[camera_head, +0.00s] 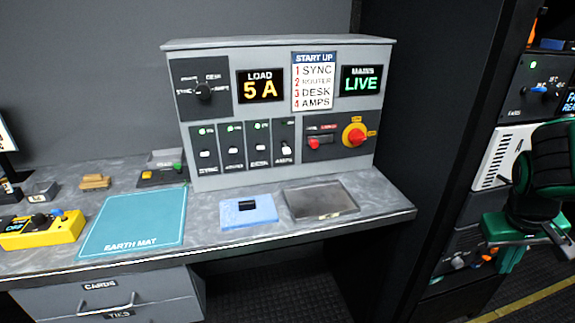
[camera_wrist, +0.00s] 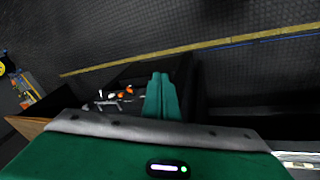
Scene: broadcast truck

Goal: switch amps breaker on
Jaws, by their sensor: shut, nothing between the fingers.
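The grey power panel (camera_head: 277,65) stands at the back of the desk. The amps breaker (camera_head: 286,150) is the rightmost of its row of small black breakers, with a pale toggle. The sync (camera_head: 205,154), router (camera_head: 232,153) and desk (camera_head: 259,152) breakers to its left show green lights above their toggles. I make out no clear green light above the amps toggle; its exact position is too small to tell. My gripper (camera_wrist: 160,78) is shut and empty, with green fingers pointing over the dark floor. My green arm is at the right of the head view, well apart from the panel.
The panel also has a red switch (camera_head: 312,143), a red-and-yellow rotary switch (camera_head: 355,135) and a black selector knob (camera_head: 203,91). A blue pad (camera_head: 262,214) and a grey tray (camera_head: 335,200) lie before it. A dark rack (camera_head: 440,150) stands between the desk and my arm.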

